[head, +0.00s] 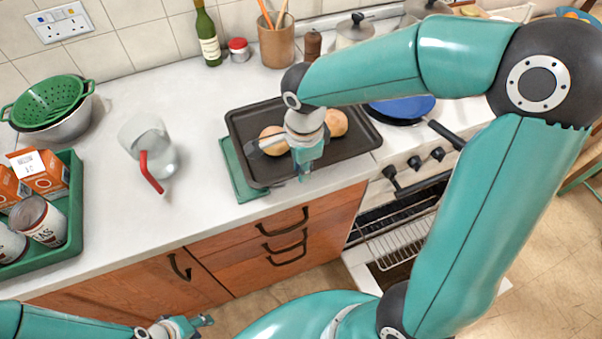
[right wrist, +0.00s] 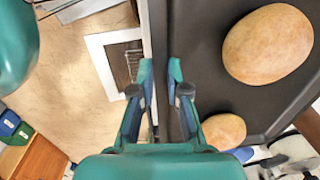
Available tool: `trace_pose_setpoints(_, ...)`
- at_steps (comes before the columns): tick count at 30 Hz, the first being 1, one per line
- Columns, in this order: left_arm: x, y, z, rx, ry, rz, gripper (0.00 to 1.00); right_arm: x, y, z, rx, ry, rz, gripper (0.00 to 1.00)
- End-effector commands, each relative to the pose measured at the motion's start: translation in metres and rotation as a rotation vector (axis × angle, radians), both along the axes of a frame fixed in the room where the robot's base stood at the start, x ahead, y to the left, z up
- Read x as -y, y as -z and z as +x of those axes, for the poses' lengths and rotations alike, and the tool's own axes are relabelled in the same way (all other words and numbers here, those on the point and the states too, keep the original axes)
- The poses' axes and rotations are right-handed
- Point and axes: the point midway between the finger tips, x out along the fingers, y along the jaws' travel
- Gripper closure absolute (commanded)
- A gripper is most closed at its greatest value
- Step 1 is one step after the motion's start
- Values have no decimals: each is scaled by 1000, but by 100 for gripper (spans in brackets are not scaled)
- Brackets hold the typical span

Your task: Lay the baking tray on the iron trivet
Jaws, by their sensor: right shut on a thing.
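The dark baking tray (head: 258,172) carries round buns (head: 336,122) and lies over the counter's front part, left of the stove. My right gripper (head: 304,172) is at the tray's front edge. In the right wrist view its two fingers (right wrist: 160,78) are shut on the tray's rim, one on each side of the wall; the tray (right wrist: 208,85) fills the right of that view. I cannot tell whether the tray is lifted or resting. I cannot make out the iron trivet. My left gripper (head: 206,321) is low at the bottom left, away from the tray; its opening is unclear.
A green flat thing (head: 236,172) shows under the tray's left side. A glass jug with a red handle (head: 150,172) stands left of it. A blue pan (head: 402,107) is on the stove to the right, whose oven door (head: 410,228) is open. A green crate (head: 68,215) stands far left.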

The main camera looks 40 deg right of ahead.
Motion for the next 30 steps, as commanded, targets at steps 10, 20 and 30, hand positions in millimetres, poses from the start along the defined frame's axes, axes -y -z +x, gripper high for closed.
trace_pose_setpoints(10, 0, -2, 0, 0, 0, 0, 60, 0, 29, 0, 2, 0, 0, 100)
trace_pose_setpoints(20, 0, -1, 0, 0, 0, 0, 60, 0, 29, 0, -1, 1, 0, 61)
trace_pose_setpoints(30, 0, -1, 0, 0, 0, 0, 60, 0, 23, 0, 2, 2, 0, 61)
